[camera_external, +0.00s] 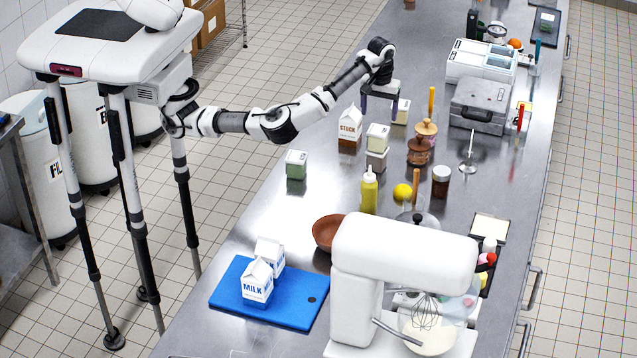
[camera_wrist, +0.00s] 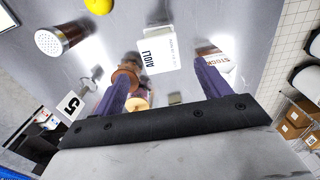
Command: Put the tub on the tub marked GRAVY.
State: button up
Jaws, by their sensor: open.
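My gripper (camera_external: 380,106) is open and empty above the far part of the steel counter, its fingers pointing down. In the wrist view its purple fingers (camera_wrist: 161,76) stand apart, with no thing held between them. A white-lidded tub (camera_external: 378,136) rests on a grey-brown tub (camera_external: 376,161) in front of the gripper. The upper one appears in the wrist view as the tub marked AIOLI (camera_wrist: 158,52). Another pale tub (camera_external: 401,111) stands beside the right finger, partly hidden. A green tub (camera_external: 296,165) stands alone nearer the left edge. No GRAVY mark is readable.
A STOCK carton (camera_external: 349,129) stands left of the stacked tubs. Brown mills (camera_external: 419,150) stand on their right. A yellow bottle (camera_external: 369,190), a lemon (camera_external: 402,192) and a dark jar (camera_external: 440,181) are nearer. Milk cartons (camera_external: 258,283) stand on a blue board (camera_external: 230,291) beside a mixer (camera_external: 403,258).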

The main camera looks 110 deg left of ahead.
aim_at(378, 129)
notch_tip(378, 129, up, 3)
jog(key=shift+r, duration=0.1)
dwell(0.4)
